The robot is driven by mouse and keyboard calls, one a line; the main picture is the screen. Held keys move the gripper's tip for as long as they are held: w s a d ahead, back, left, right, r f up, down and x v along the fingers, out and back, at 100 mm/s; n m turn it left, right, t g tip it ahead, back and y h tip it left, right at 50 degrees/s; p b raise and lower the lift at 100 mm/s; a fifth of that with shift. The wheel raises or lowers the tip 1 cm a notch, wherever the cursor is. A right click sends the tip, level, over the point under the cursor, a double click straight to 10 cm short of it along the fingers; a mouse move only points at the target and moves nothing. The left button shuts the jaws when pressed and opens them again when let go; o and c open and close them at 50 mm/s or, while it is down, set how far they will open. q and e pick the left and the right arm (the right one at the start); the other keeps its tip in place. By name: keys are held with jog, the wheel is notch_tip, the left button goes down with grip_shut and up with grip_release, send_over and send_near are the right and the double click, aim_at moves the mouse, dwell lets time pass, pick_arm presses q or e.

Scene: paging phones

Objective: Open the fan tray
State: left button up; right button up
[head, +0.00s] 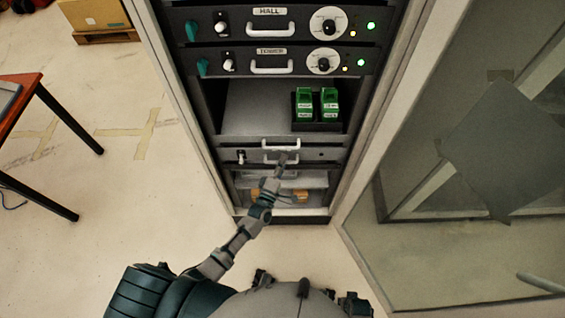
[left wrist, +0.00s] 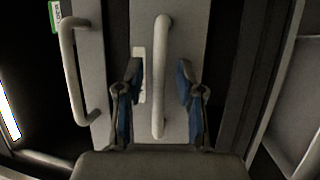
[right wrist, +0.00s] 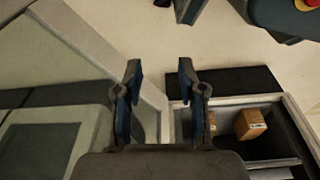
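The rack (head: 192,140) stands in the middle of the head view. Its low grey panel (head: 312,155), seemingly the fan tray, has a pale bar handle (head: 268,158) and a small knob (head: 241,156) at its left. My left gripper (head: 284,160) is at this handle. In the left wrist view my left gripper (left wrist: 158,85) is open, with a finger on each side of the handle (left wrist: 160,60); contact is not clear. A white label (left wrist: 138,65) is partly hidden behind a finger. My right gripper (right wrist: 165,90) is open and empty in the right wrist view.
Just above is a shelf with its own handle (head: 281,143) and green modules (head: 318,104). The HALL (head: 270,24) and TOWER (head: 270,62) units sit higher. A glass door (head: 420,240) stands open at right. Cardboard boxes (right wrist: 250,124) lie low in the rack.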

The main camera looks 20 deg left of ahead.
pick_arm(q)
jog(key=shift+c, duration=0.2)
jog(key=shift+a, duration=0.2)
grip_shut()
jog(key=shift+a+f, duration=0.1)
pick_arm(e)
jog(key=shift+s+f, duration=0.15)
jog(key=shift+s, duration=0.4)
pick_arm(q)
jog(key=shift+s, duration=0.15)
jog(key=s+d+p, duration=0.2)
jog(key=s+d, duration=0.1)
jog(key=s, duration=0.9)
jog(key=s+d+p, duration=0.2)
jog(key=s+d, duration=0.2)
jog(key=s, duration=0.9)
jog(key=shift+d+p, duration=0.25)
jog(key=shift+p, duration=0.15)
pick_arm(e)
jog(key=s+d+f, duration=0.2)
jog(key=s+f, duration=0.5)
jog(key=s, duration=0.2)
jog(key=shift+s+g, duration=0.25)
jog(key=shift+g, duration=0.15)
pick_arm(q)
jog(key=shift+s+f, duration=0.1)
pick_arm(e)
jog(key=shift+f, duration=0.1)
